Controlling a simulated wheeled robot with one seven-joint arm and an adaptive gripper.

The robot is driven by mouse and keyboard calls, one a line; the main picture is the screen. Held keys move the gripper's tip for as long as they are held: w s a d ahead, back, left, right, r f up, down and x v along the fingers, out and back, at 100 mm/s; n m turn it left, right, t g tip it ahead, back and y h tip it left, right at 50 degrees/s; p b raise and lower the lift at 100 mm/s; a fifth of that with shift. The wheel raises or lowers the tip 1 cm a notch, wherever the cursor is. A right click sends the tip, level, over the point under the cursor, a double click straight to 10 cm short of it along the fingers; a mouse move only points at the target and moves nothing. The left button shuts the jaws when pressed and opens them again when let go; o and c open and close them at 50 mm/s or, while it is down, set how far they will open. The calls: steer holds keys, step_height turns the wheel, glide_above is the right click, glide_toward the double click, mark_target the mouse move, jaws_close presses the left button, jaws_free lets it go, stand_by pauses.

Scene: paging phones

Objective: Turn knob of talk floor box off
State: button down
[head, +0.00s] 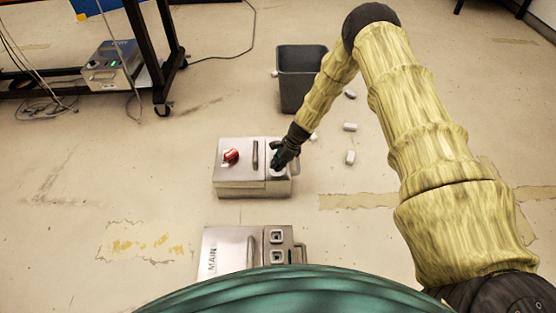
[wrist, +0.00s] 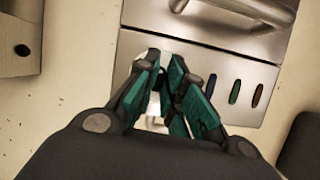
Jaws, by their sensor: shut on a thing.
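A grey metal floor box (head: 235,188) stands mid-floor in the head view, with a red knob (head: 231,156) on the left of its top and a bar handle (head: 255,154) right of the knob. I cannot read a talk label on it. My gripper (head: 279,160) is at the right part of this box, apart from the red knob. In the wrist view my gripper (wrist: 166,62) has its teal fingers close together, shut on a pale metallic part that they mostly hide. The box top (wrist: 190,62) shows there with coloured slots beside the fingers.
A second metal box marked MAIN (head: 225,243) stands nearer, partly behind my body. A dark bin (head: 302,75) stands beyond, with several white pieces (head: 350,127) on the floor near it. A wheeled rack (head: 150,60) is at the back left. The floor left of the boxes is clear.

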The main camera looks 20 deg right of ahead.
steer(key=n+g, duration=0.2)
steer(key=n, duration=0.3)
steer(key=shift+f+n, duration=0.1)
steer(key=shift+n, duration=0.2)
steer(key=shift+n+g, duration=0.8)
steer(key=shift+n, duration=1.4)
steer(key=c, duration=1.5)
jaws_free()
steer(key=v, duration=1.2)
steer(key=shift+w+a, duration=0.1)
steer(key=shift+w, duration=0.1)
